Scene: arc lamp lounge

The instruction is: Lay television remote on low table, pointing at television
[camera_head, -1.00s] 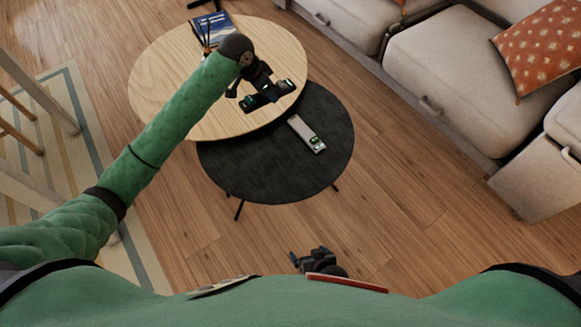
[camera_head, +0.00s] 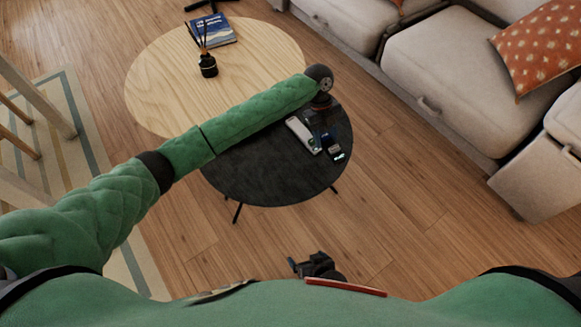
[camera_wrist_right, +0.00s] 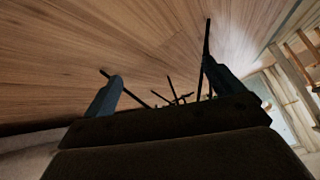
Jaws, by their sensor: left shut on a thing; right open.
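My left gripper (camera_head: 325,132) is shut on a dark slim bar (camera_head: 338,155), which looks like the television remote; the hand hides part of it. It is over the right side of the round black table (camera_head: 250,175). I cannot tell whether the bar touches the top. A light grey oblong device (camera_head: 300,132) lies on that table just left of the gripper. A round pale wooden table (camera_head: 160,85) adjoins it behind. My right gripper (camera_head: 312,263) is low near my body, away from the tables; its fingers are apart and empty in the right wrist view (camera_wrist_right: 165,90). No television is visible.
On the wooden table stand a dark reed diffuser (camera_head: 208,66) and a blue book (camera_head: 212,30). A beige sofa (camera_head: 450,70) with an orange cushion (camera_head: 540,45) is at the right. The front left of the black table is bare; open floor lies in front.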

